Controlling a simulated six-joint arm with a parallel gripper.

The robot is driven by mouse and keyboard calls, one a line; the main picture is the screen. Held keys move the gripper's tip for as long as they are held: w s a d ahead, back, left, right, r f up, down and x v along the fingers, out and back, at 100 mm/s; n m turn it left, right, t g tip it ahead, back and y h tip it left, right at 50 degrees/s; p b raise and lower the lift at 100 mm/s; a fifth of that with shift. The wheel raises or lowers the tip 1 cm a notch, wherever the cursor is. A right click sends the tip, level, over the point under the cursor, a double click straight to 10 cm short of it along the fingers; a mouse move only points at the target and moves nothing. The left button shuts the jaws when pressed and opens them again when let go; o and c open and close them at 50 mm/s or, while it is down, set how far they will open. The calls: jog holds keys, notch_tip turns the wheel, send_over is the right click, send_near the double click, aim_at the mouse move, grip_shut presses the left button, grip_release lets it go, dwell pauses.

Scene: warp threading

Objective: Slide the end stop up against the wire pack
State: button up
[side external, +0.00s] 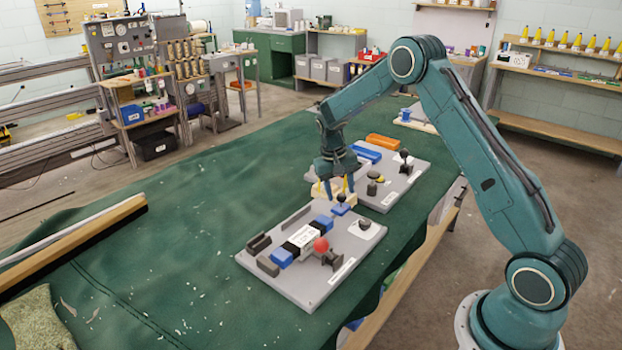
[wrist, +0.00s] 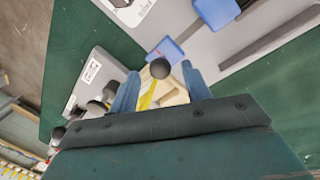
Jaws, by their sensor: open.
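The likely end stop, a small blue block (side external: 340,210) with a black knob, stands on the near grey board at the upper end of a row of blocks. In the wrist view the blue block (wrist: 170,50) and its round black knob (wrist: 160,68) show between my fingertips. My gripper (side external: 339,194) is open, pointing down just over the knob; its two blue fingers (wrist: 160,72) stand either side, apparently apart from it. The likely wire pack, a white labelled block (side external: 304,236) between black pieces and blue blocks, lies further down the row. A gap separates the knobbed block from the nearest blue block (side external: 325,222).
Dark grey bars (side external: 260,243) lie on the board's left. A second grey board (side external: 405,187) with knobs and blue and orange trays lies behind. Green cloth at left is mostly clear.

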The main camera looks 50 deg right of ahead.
aim_at(337, 211)
jog(key=shift+s+d+f, duration=0.1)
jog(key=shift+d+f, duration=0.05)
jog(key=shift+f, duration=0.85)
jog(key=shift+c, duration=0.2)
grip_shut()
jog(key=shift+a, duration=1.55)
jog(key=shift+o, duration=0.2)
grip_release()
jog(key=shift+r, duration=0.1)
notch_tip(337, 211, up, 14)
jog(key=w+a, duration=0.1)
jog(key=a, duration=0.1)
jog(key=shift+w+f, duration=0.25)
